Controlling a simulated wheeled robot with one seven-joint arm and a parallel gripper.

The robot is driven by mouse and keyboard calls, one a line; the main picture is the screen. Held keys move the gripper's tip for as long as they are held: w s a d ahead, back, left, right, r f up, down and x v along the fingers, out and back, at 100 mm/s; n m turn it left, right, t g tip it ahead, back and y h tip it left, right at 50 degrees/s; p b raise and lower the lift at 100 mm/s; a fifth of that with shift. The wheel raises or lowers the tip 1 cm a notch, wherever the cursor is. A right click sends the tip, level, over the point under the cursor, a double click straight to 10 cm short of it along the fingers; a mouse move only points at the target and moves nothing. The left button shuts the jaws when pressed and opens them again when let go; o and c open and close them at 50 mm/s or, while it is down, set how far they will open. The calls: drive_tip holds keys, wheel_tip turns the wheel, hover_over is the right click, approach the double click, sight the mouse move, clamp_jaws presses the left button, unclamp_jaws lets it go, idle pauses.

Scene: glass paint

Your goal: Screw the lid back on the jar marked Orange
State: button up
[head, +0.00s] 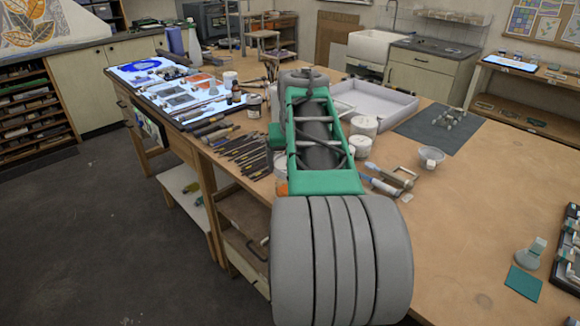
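No label reading Orange is legible in the head view. A small orange patch (282,187) shows at the left edge of my arm; the arm hides the rest, so I cannot tell whether it is the jar. Two pale, jar-like containers, an upper one (364,125) and a lower one (360,146), stand just right of my arm. A small jar (253,104) stands left of the arm. I cannot make out a loose lid. My arm reaches out over the table, and my gripper does not show.
The wooden table (455,220) holds a row of dark tools (240,150) at left and a white tray (395,110) behind. A lit panel (135,73) is crowded. A small bowl (432,158) and a grey mat (465,130) lie right. The front middle is bare.

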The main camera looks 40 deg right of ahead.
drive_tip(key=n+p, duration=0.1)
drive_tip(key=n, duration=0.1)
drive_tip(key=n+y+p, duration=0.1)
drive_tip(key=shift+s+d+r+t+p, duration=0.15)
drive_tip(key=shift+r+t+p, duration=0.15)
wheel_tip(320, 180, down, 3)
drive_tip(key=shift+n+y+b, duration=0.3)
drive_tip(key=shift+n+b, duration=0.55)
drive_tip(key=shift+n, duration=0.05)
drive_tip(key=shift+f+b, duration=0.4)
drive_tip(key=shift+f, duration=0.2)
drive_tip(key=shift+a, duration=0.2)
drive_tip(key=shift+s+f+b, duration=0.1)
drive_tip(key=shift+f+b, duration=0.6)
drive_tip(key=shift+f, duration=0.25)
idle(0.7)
